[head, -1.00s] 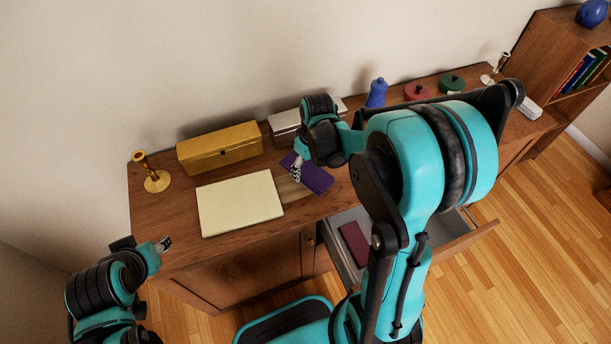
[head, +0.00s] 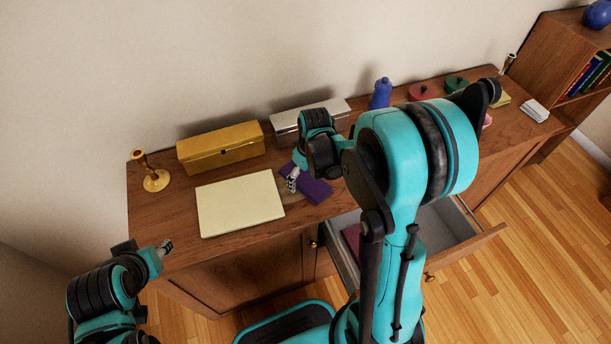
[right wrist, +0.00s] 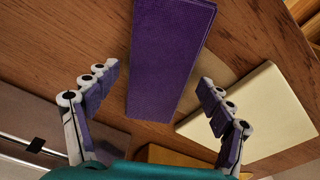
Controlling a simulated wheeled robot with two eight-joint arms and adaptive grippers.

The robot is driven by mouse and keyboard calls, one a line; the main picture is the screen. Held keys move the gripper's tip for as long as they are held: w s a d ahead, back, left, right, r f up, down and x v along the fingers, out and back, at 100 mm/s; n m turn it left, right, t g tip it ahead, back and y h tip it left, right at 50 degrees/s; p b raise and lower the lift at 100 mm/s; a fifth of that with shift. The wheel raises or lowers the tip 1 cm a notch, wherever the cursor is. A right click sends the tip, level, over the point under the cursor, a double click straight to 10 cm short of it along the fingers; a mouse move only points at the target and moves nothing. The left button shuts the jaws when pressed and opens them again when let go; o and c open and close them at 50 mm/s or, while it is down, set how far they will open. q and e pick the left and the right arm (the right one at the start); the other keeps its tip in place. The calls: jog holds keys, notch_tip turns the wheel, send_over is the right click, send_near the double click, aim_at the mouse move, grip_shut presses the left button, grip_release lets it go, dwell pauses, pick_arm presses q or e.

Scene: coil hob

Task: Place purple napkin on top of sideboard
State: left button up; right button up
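The purple napkin (head: 316,191) is a flat folded rectangle on the wooden sideboard top (head: 160,212), right of the cream board and in front of the metal box. In the right wrist view the napkin (right wrist: 172,50) runs from the top edge down between the fingers. My right gripper (head: 292,180) is over the napkin's left end. In the right wrist view its fingers (right wrist: 157,80) are spread wide, with gaps on both sides of the napkin. My left gripper (head: 166,247) is at the sideboard's front left, away from the napkin; its fingers are too small to judge.
A cream board (head: 240,204), gold box (head: 220,147), brass candlestick (head: 154,178) and metal box (head: 285,124) surround the area. A blue bottle (head: 380,93) and lidded pots stand further right. An open drawer (head: 447,222) juts from the front, partly behind my right arm.

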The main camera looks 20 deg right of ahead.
aim_at(309, 182)
jog(key=shift+r, duration=0.25)
notch_tip(309, 182, up, 11)
jog(key=s+p, duration=0.1)
jog(key=p, duration=0.4)
jog(key=s+a+r+m+t, duration=0.2)
jog(key=s+a+r+t, duration=0.1)
jog(key=s, duration=0.3)
jog(key=s+a+r+m+t, duration=0.1)
jog(key=s+a+r+t, duration=0.1)
jog(key=s+r, duration=0.2)
jog(key=shift+s+a+r+m+t, duration=0.35)
jog(key=shift+s+a+m+t, duration=0.05)
jog(key=shift+s, duration=0.65)
